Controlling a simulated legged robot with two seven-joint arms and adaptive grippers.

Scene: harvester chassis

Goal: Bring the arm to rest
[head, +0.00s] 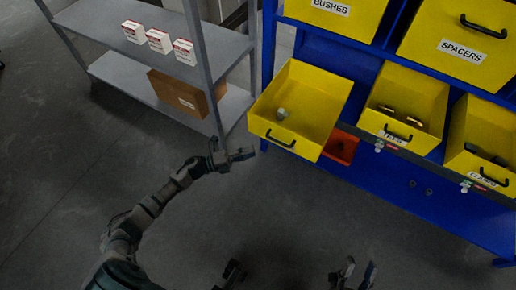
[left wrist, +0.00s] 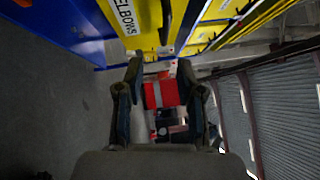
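My left arm reaches in from the lower left in the head view. Its gripper (head: 240,155) is over the floor, just left of and below the pulled-out yellow drawer, and apart from it as far as I can see. In the left wrist view the two fingers of the left gripper (left wrist: 164,95) stand apart with nothing held between them; a red thing (left wrist: 161,94) shows in the gap, beyond the fingers. My right gripper (head: 357,272) shows small and dark at the bottom edge of the head view. Its two fingers look apart and empty.
A red bin (head: 341,147) sits below. A grey shelf (head: 160,100) holds white-red boxes (head: 158,41) and a brown carton (head: 185,95). Floor at left is clear.

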